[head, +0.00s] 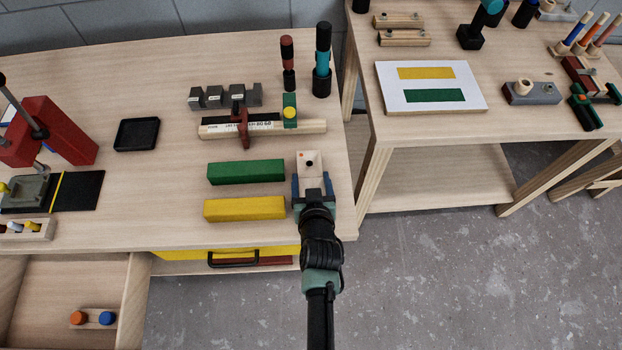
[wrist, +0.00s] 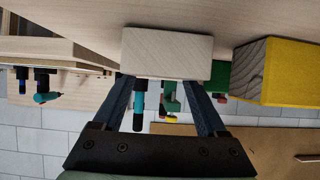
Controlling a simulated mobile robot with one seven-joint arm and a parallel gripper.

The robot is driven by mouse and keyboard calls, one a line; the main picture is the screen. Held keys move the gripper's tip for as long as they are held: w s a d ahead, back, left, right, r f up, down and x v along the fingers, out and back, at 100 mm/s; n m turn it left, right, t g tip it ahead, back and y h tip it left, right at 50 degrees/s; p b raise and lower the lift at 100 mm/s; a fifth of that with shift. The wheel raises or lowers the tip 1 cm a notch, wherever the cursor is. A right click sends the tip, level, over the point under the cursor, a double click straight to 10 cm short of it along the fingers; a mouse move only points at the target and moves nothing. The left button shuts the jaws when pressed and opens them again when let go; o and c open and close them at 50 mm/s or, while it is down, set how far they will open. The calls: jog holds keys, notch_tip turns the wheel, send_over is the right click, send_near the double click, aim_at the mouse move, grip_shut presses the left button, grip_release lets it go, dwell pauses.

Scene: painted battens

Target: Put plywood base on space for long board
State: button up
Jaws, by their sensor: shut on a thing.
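My gripper (head: 312,182) is shut on a pale wooden block (head: 309,160), which looks like the plywood base, at the right front of the left workbench. The block has a dark round hole and a small orange dot on top. In the wrist view the pale block (wrist: 167,53) sits between the two fingers. I cannot tell whether it touches the bench. A white sheet (head: 470,98) with a yellow and a green printed rectangle lies on the right table. No place is plainly marked as the space for the long board.
A green batten (head: 245,172) and a yellow batten (head: 244,208) lie just left of my gripper. A ruler with a clamp (head: 240,128) lies behind them. A gap with bare floor separates the bench from the right table (head: 445,127). A drawer (head: 75,285) stands open at lower left.

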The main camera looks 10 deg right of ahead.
jog(key=shift+f, duration=0.15)
jog(key=o, duration=1.3)
